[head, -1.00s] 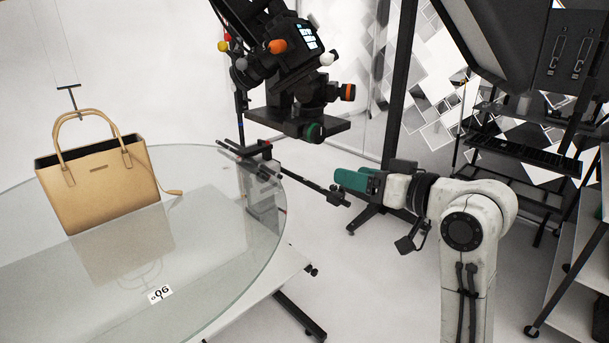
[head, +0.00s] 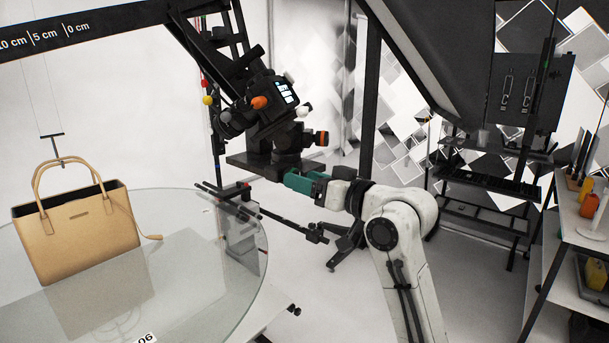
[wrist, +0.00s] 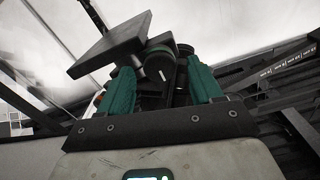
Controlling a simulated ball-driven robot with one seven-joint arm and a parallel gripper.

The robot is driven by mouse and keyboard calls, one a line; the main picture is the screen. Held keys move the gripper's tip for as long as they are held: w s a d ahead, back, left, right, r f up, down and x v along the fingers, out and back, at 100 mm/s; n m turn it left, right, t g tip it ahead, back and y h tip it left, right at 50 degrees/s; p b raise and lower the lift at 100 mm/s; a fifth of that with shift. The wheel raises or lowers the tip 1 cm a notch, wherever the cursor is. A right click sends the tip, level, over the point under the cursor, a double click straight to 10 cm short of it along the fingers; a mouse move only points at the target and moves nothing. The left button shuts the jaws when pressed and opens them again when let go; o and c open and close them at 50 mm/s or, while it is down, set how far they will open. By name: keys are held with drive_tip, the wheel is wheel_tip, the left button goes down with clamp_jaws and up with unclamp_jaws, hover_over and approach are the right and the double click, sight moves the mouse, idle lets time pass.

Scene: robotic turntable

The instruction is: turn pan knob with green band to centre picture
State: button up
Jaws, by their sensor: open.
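The pan knob with the green band (wrist: 160,66) shows in the wrist view as a dark round end with a pale mark, between my two teal fingers. My gripper (wrist: 162,78) is open, with one finger on each side of the knob; I cannot tell whether either touches it. In the head view my gripper (head: 298,182) is raised at the camera head's underside, and the green-banded knob is hidden there. The camera (head: 262,108) with its lit screen hangs tilted above the plate (head: 248,163). A tan handbag (head: 78,238) stands on the glass turntable (head: 190,262).
An orange-banded knob (head: 321,138) sits just above my gripper. A dark rod with a clamp (head: 314,233) reaches out below my forearm. A large dark panel (head: 425,60) hangs above my arm, and a shelf unit (head: 580,255) stands at the right.

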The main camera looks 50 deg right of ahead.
drive_tip(key=shift+w, duration=0.5)
drive_tip(key=c, duration=1.1)
